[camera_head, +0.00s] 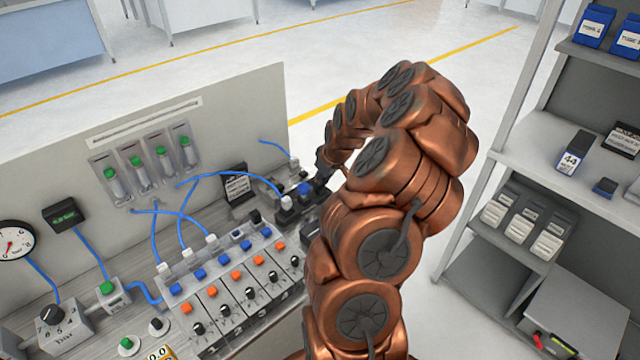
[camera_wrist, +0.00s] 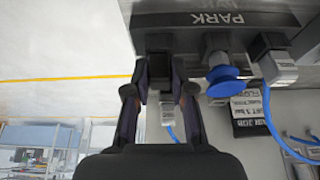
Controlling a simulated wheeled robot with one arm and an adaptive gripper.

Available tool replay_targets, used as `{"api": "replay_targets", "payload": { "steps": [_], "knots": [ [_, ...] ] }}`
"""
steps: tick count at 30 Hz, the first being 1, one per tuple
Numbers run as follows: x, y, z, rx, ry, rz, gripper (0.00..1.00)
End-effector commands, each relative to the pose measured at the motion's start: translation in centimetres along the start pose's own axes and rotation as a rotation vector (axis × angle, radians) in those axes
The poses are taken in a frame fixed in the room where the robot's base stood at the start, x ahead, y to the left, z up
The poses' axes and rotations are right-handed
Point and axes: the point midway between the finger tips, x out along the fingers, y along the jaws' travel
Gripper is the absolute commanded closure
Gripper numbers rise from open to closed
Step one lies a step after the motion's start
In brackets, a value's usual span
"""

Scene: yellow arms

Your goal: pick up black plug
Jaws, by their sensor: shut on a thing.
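My gripper (camera_wrist: 160,97) is shut on a black plug (camera_wrist: 159,72) in the wrist view, with one finger on each side of it. The plug meets the grey block marked PARK (camera_wrist: 270,18); I cannot tell whether it is seated or free. In the head view my gripper (camera_head: 322,174) is at the right end of the bench, and the held plug is too small and covered to make out clearly.
Blue hoses (camera_head: 232,174) cross above the valve panel (camera_head: 225,290). A shelf unit (camera_head: 560,180) stands to the right.

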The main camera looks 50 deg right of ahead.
Motion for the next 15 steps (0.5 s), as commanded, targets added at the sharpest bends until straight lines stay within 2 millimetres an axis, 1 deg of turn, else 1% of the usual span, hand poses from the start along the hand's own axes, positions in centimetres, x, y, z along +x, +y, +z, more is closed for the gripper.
{"api": "replay_targets", "payload": {
  "steps": [1,2,10,15],
  "knots": [
    [0.0,0.0,0.0,0.000,0.000,0.000,0.93],
    [0.0,0.0,0.0,0.000,0.000,0.000,0.95],
    [-0.1,0.0,-0.1,0.000,0.000,0.000,0.95],
    [-1.1,0.0,-0.6,0.000,0.003,0.002,0.95]
  ]
}}
